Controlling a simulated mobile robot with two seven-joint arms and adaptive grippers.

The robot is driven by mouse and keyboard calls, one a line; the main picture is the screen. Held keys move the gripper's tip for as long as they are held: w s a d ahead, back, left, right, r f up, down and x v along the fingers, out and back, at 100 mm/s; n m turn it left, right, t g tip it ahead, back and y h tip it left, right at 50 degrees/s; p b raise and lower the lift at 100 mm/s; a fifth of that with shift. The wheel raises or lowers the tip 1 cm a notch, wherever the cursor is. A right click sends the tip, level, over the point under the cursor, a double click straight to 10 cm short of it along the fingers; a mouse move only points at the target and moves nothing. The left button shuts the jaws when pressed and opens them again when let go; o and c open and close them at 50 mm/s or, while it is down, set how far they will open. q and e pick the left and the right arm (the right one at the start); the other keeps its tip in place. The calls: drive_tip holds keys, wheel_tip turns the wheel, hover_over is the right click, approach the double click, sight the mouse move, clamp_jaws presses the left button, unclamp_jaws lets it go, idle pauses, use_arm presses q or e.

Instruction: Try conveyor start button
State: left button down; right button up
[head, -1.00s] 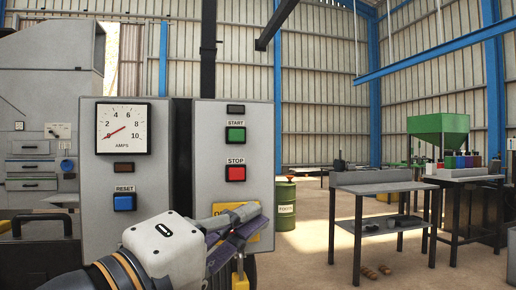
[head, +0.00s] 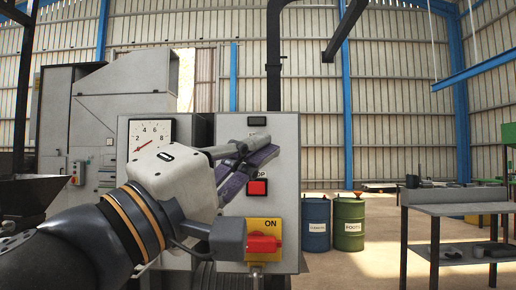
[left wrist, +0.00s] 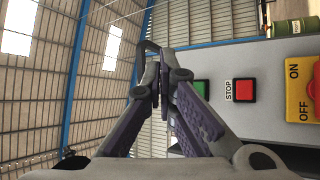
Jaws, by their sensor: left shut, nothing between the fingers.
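The grey control panel (head: 287,190) stands in front of me in the head view. My left gripper (head: 268,150) is shut and empty, raised in front of the panel's upper part. It hides the green start button in the head view. In the left wrist view part of that green button (left wrist: 202,87) shows just right of the shut fingers (left wrist: 162,80). I cannot tell whether the fingers touch it. The red stop button (head: 257,188) is just below the fingers and shows fully in the left wrist view (left wrist: 244,90). My right gripper is not in view.
A red rotary switch (head: 262,243) on a yellow plate sits low on the panel. A round-scale amps gauge (head: 150,132) is left of it, partly covered by my gripper. Blue (head: 315,222) and green (head: 348,222) drums and a metal table (head: 460,210) stand right, with open floor between.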

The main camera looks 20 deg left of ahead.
use_arm(q)
drive_tip(key=w+a+b, duration=0.1)
drive_tip(key=w+a, duration=0.1)
drive_tip(key=w, duration=0.6)
drive_tip(key=shift+w+a, duration=0.15)
drive_tip(key=shift+w, duration=0.1)
idle(1.2)
drive_tip(key=shift+w+a, duration=0.1)
drive_tip(key=shift+w, duration=0.3)
drive_tip(key=shift+w+a, duration=0.15)
drive_tip(key=shift+w, duration=0.25)
idle(0.7)
drive_tip(key=shift+s+d+f, duration=0.1)
drive_tip(key=shift+s+d, duration=0.15)
drive_tip(key=shift+s, duration=0.55)
